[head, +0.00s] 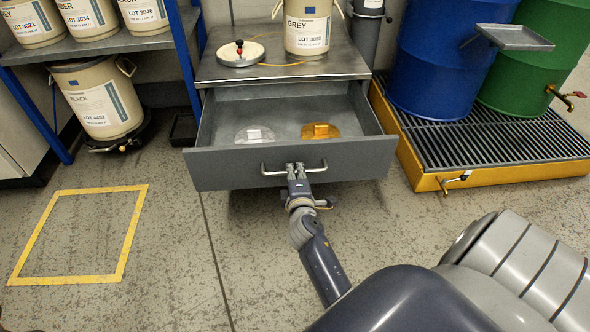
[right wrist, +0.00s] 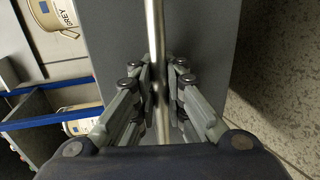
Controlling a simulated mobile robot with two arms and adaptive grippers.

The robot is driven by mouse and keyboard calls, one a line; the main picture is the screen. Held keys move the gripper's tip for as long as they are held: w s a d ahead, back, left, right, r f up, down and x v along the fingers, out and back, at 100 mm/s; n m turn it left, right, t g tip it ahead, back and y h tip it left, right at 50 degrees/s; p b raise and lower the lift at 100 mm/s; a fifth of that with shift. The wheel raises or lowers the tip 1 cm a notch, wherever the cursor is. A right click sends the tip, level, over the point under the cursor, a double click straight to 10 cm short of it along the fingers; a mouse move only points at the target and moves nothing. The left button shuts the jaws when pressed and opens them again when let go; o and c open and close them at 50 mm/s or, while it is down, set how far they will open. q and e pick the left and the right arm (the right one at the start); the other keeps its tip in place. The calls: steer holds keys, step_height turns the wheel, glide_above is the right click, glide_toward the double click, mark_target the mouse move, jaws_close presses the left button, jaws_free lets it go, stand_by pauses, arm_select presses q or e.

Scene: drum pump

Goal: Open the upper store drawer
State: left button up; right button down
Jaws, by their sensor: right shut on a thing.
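The upper store drawer (head: 225,172) is grey and stands pulled out from its cabinet in the head view. Its inside shows, with a clear disc-shaped piece (head: 254,134) and an amber one (head: 320,131) lying on its floor. My right gripper (head: 295,167) is shut on the drawer's bar handle (head: 272,172) at the middle of the front. In the right wrist view the handle (right wrist: 154,40) runs between the fingers of my right gripper (right wrist: 161,85). My left gripper is not in view.
A bucket labelled GREY (head: 307,28) and a round lid (head: 241,54) with a red-knobbed valve stand on the cabinet top (head: 212,70). At right, blue and green drums stand on a yellow grated pallet (head: 430,175). A yellow floor square (head: 122,245) lies left. A shelf with buckets is back left.

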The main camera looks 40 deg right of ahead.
steer(key=c, duration=1.7)
jaws_free()
steer(key=shift+o, duration=0.2)
